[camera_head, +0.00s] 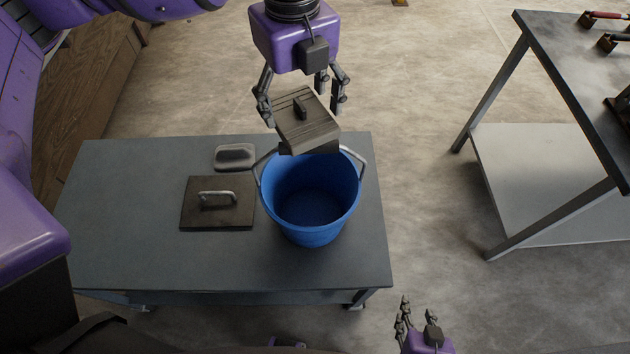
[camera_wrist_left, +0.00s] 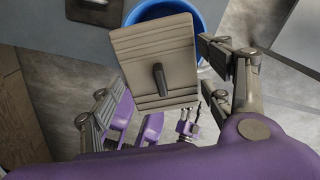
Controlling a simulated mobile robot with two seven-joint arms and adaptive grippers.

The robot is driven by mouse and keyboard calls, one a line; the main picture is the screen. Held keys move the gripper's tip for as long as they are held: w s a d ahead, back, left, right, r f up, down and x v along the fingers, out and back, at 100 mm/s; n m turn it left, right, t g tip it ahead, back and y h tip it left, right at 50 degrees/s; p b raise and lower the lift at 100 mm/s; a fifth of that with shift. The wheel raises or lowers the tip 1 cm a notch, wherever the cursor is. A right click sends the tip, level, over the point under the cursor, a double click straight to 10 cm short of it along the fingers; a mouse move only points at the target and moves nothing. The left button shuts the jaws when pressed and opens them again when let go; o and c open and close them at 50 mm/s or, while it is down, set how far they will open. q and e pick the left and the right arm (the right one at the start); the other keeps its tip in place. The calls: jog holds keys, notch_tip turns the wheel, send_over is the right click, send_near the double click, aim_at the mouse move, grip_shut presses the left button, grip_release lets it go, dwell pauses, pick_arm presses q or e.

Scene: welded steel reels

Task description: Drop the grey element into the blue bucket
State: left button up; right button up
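The grey element (camera_head: 307,122), a ribbed square slab with a dark upright tab, is tilted in the air over the far rim of the blue bucket (camera_head: 312,228). The bucket stands upright on the table, and the part of its inside that shows is empty. My left gripper (camera_head: 302,100) is just above and behind the element with its fingers spread wide. In the left wrist view the element (camera_wrist_left: 150,48) lies between the spread fingers, with a gap on the left side; contact on the right is unclear. My right gripper (camera_head: 418,312) is low at the front, empty, fingers apart.
The grey table (camera_head: 130,220) also holds a dark square plate with a metal handle (camera_head: 217,215) and a small grey tray-like piece (camera_head: 235,156), both left of the bucket. A second table (camera_head: 575,80) with red-handled tools stands at the right. The floor between is clear.

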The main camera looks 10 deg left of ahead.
pick_arm(q)
jog(key=shift+o, duration=1.7)
pick_arm(e)
jog(key=shift+s+d+f, duration=0.2)
jog(key=shift+s+f, duration=0.15)
jog(key=shift+s, duration=0.2)
pick_arm(q)
notch_tip(320, 180, up, 12)
pick_arm(e)
jog(key=shift+w+a+r, duration=0.1)
jog(key=shift+w, duration=0.05)
pick_arm(q)
jog(key=shift+s+f, duration=0.1)
jog(key=shift+s, duration=0.05)
